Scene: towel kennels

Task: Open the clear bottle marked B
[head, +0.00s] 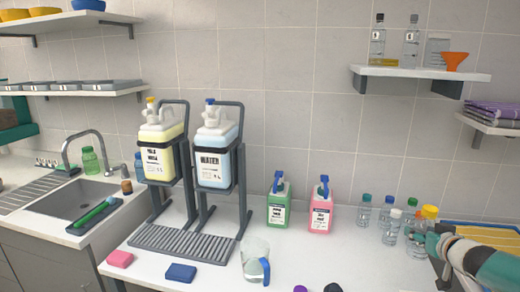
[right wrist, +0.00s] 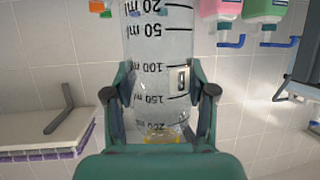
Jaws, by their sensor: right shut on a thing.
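My right gripper (head: 428,243) comes in from the right edge in the head view, at a clear bottle with a yellow cap (head: 430,212). In the right wrist view, which looks upside down, my gripper's two fingers (right wrist: 160,95) are shut on this clear graduated bottle (right wrist: 155,50) from both sides. Its yellow cap (right wrist: 160,136) lies close to my palm and is partly hidden. My left gripper is not in view.
Several small clear bottles (head: 364,213) stand close to the held one. A beaker with a blue handle (head: 255,262), green (head: 279,208) and pink (head: 320,213) jugs and a jug rack (head: 240,205) stand leftward. The counter's front middle is mostly clear.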

